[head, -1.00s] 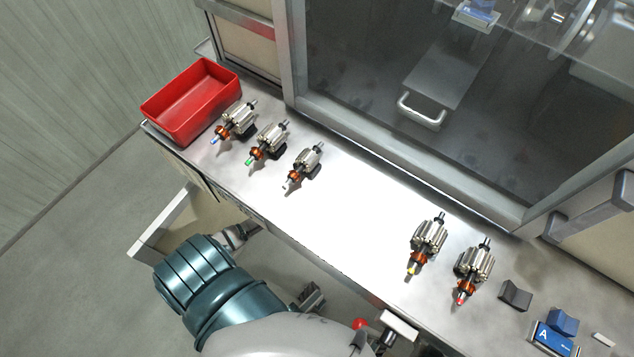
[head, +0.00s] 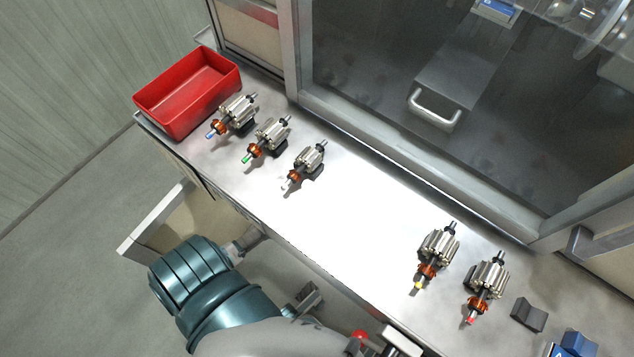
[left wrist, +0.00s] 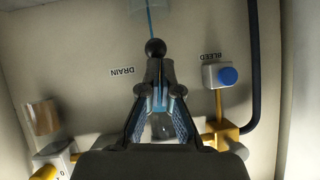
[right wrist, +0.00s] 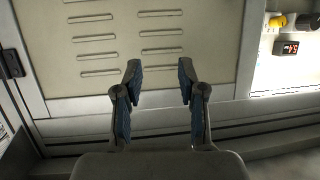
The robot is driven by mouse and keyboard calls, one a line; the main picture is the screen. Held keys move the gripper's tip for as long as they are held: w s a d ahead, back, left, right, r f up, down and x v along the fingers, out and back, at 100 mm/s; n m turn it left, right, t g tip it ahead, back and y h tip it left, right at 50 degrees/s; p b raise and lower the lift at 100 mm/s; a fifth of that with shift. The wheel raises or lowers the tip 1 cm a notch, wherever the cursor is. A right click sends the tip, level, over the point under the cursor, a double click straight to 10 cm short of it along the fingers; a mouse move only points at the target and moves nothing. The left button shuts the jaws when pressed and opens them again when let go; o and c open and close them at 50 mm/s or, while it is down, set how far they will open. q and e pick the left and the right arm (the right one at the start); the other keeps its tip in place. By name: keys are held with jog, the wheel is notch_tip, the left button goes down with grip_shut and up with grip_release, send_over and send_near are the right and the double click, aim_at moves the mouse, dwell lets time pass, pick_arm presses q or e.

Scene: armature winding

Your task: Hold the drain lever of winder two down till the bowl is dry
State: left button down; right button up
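My left gripper (left wrist: 158,76) is in the left wrist view, its tips drawn close together just below a black ball knob (left wrist: 156,47) beside the upside-down DRAIN label (left wrist: 122,72). It looks shut on the drain lever, whose shaft is mostly hidden by the fingers. Between the fingers a clear bowl (left wrist: 162,125) shows, with blue liquid (left wrist: 160,97) in it. A thin blue stream (left wrist: 149,18) runs beyond the knob to the picture's top edge. My right gripper (right wrist: 158,70) is open and empty before a louvred panel (right wrist: 130,40). Neither gripper shows in the head view.
A blue BLEED button (left wrist: 228,76) and brass pipework (left wrist: 226,133) lie close to the left gripper. On the bench (head: 350,225) are a red bin (head: 190,95) and several armatures (head: 308,160). The bench middle is clear. A red digital display (right wrist: 291,48) is at right.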

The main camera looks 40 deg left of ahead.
pick_arm(q)
jog(key=shift+s+d+f+t+b, duration=0.1)
jog(key=shift+s+f+t+b, duration=0.1)
jog(key=shift+f+t+b, duration=0.4)
pick_arm(e)
jog(key=shift+w+a+r+t+y, duration=0.15)
jog(key=shift+w+r+t, duration=0.1)
jog(key=shift+r+t, duration=0.3)
jog(key=shift+w+r+t+y, duration=0.1)
jog(key=shift+w+r+t, duration=0.2)
jog(key=shift+r+t, duration=0.25)
jog(key=shift+w+a+r+t+y, duration=0.15)
jog(key=shift+w+r+t, duration=0.1)
jog(key=shift+r+t, duration=0.25)
pick_arm(q)
jog(key=shift+d, duration=0.3)
pick_arm(e)
jog(key=shift+d, duration=0.4)
pick_arm(q)
jog(key=shift+a+f, duration=0.1)
jog(key=shift+a, duration=0.05)
pick_arm(e)
jog(key=shift+a, duration=0.2)
jog(key=shift+d+f, duration=0.1)
